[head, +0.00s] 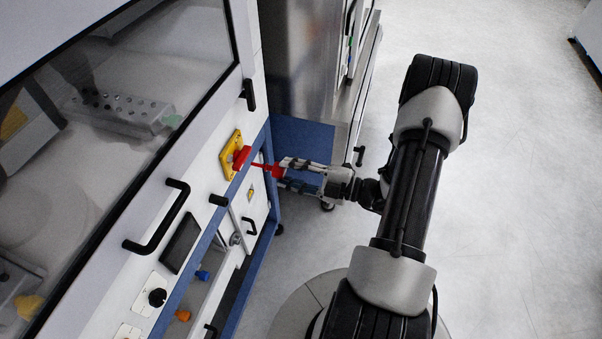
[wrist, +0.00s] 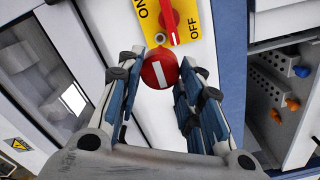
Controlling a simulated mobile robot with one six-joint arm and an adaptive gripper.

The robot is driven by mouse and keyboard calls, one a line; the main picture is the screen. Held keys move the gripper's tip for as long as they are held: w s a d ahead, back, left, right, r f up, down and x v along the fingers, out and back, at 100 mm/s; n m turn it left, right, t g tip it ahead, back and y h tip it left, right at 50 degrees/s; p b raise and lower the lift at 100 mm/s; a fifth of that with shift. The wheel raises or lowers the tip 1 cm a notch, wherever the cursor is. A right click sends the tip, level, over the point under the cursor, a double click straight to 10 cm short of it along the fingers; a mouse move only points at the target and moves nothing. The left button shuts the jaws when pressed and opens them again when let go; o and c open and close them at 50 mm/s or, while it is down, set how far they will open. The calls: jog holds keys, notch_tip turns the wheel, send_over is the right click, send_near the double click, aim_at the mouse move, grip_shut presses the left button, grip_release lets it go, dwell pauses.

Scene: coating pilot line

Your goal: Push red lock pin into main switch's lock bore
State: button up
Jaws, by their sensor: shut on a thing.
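The main switch shows in the head view as a yellow plate (head: 231,155) with a red handle (head: 241,157) on the white cabinet front. A small grey ring (wrist: 160,37) on the plate looks like the lock bore. My gripper (head: 282,170) is shut on the red lock pin (head: 274,171), whose thin shaft points at the switch. The pin's round red head with a white bar (wrist: 160,70) sits between the fingertips. Whether the tip touches the bore is hidden.
A black handle (head: 158,216) and a dark panel (head: 181,242) are on the cabinet front, left of the switch. A blue frame rail (head: 205,245) runs below it. A steel cabinet (head: 303,65) stands behind.

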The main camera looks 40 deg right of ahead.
aim_at(266, 167)
jog(key=shift+x, duration=0.95)
jog(key=shift+p, duration=0.85)
dwell(0.9)
jog(key=shift+w+a, duration=0.15)
dwell(0.3)
jog(key=shift+w+a, duration=0.2)
jog(key=shift+w, duration=0.1)
jog(key=shift+p+x, duration=0.3)
jog(key=shift+x, duration=1.8)
jog(key=o, duration=1.2)
jog(key=shift+o, duration=0.2)
